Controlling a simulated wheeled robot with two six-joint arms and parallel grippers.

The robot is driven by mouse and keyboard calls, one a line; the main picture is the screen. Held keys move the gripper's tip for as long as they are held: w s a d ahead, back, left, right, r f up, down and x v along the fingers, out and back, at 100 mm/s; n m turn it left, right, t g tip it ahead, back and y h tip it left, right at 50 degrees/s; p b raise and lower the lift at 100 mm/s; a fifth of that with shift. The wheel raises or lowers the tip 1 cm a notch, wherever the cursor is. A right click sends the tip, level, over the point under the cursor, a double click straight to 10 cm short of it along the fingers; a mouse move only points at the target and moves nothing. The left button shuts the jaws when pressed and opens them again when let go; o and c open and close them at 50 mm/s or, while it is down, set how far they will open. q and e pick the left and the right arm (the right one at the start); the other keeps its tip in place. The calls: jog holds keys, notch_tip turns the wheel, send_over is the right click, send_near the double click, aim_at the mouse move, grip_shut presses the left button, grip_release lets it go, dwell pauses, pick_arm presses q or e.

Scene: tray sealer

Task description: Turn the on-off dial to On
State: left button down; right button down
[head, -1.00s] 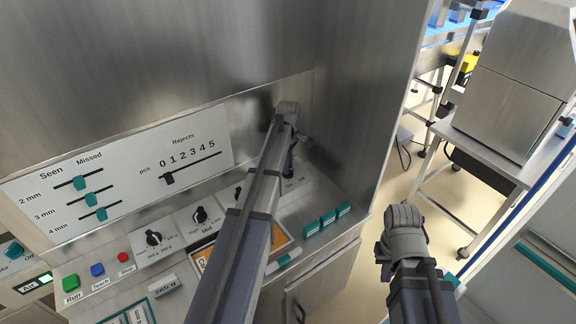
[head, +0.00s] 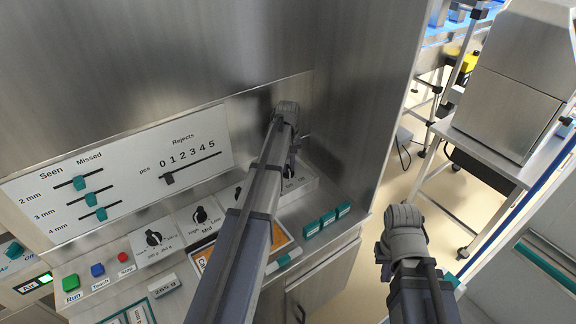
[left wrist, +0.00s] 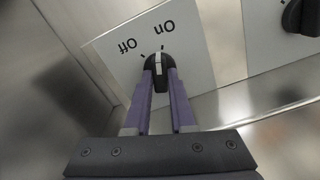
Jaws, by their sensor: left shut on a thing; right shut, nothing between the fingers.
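The on-off dial (left wrist: 158,72) is a black knob with a white pointer line on a pale plate in the left wrist view. The words On and Off look upside down there. The pointer is nearly in line with the On mark, clear of the Off mark. My left gripper (left wrist: 159,82) is shut on the dial, one purple finger on each side. In the head view my left gripper (head: 291,166) reaches down to the panel's right end, and my arm and fingers largely hide the dial. My right gripper (head: 384,258) is away from the panel, its fingertips mostly hidden.
Two other black dials, one with Mid and Low marks (head: 200,215) and one further left (head: 153,238), sit left of my arm. Teal blocks (head: 328,219) line the panel's front right. A steel wall (head: 375,110) rises close to the left gripper's right.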

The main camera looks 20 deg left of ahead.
aim_at(288, 168)
pick_arm(q)
jog(key=shift+m, duration=1.1)
jog(key=c, duration=0.8)
grip_release()
jog(key=shift+o, duration=0.2)
jog(key=shift+r, duration=0.1)
notch_tip(288, 168, up, 8)
jog(key=p, duration=0.8)
jog(key=shift+f, duration=0.2)
